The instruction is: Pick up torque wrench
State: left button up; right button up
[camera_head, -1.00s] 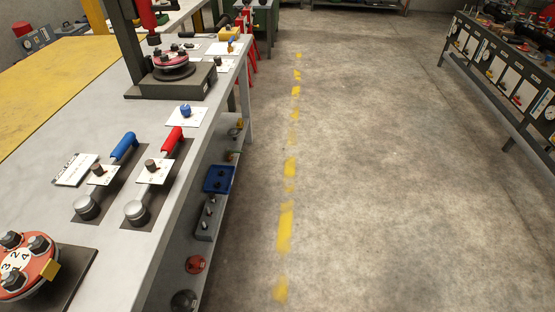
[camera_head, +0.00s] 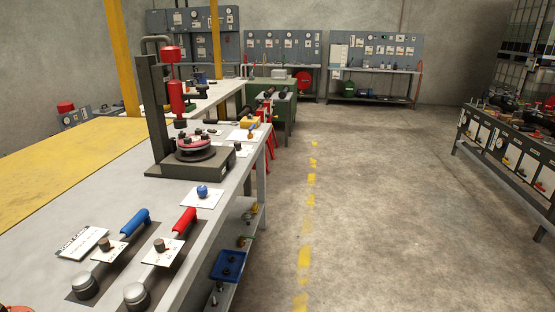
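Two wrench-like tools lie side by side on dark mats at the near left of the grey bench. One has a blue handle (camera_head: 135,221) and the other a red handle (camera_head: 185,221). Each has a round metal head at its near end and a white tag across its middle. The print on the tags is too small to read, so I cannot tell which one is the torque wrench. Neither of my grippers is in view.
The grey bench (camera_head: 160,192) runs along the left. A press-like stand (camera_head: 160,120) with a red column holds a round flanged part. A blue knob (camera_head: 202,190) sits on a white card. The concrete floor (camera_head: 390,220) is open, with another workbench (camera_head: 505,155) at right.

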aim_at(136, 299)
jog(key=i+u, duration=0.1)
jog(key=u, duration=0.3)
jog(key=i+l+u, duration=0.1)
jog(key=u, duration=0.3)
jog(key=l+u, duration=0.1)
jog(key=u, duration=0.35)
jog(key=i+l+u, duration=0.1)
jog(key=u, duration=0.3)
